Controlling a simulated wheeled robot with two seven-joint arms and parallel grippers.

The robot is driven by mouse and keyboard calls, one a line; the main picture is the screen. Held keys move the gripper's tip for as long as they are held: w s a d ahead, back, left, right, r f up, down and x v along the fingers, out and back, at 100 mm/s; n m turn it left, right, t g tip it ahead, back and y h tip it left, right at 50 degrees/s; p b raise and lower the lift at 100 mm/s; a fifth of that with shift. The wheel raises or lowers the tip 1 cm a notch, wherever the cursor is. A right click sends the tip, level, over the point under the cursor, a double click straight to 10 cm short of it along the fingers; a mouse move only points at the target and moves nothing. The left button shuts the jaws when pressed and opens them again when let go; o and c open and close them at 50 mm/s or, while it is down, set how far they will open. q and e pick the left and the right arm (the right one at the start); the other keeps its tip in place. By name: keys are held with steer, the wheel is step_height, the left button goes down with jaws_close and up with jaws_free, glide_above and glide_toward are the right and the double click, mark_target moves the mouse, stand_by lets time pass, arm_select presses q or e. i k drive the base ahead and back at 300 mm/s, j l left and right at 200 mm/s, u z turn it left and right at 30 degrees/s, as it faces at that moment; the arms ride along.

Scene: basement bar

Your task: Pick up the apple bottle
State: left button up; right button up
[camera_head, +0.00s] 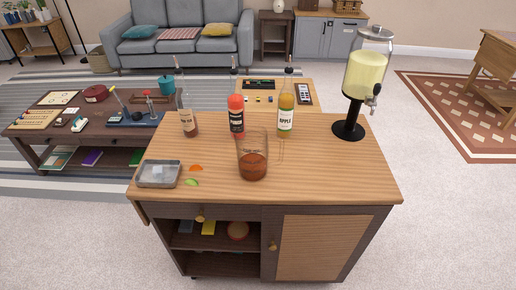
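The apple bottle (286,119) stands upright on the wooden top of the bar cabinet (330,180), toward its back edge and right of centre. Neither of my grippers shows in the head view.
A red-capped bottle (237,118) stands left of the apple bottle, and a brownish bottle (188,120) farther left. A glass with red-brown liquid (252,163) stands in front. A drink dispenser (365,75) is at right, a grey container (158,174) at left. The top's front right is clear.

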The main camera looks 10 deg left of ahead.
mark_target(286, 99)
steer(key=i+l, duration=0.1)
steer(key=l, duration=1.6)
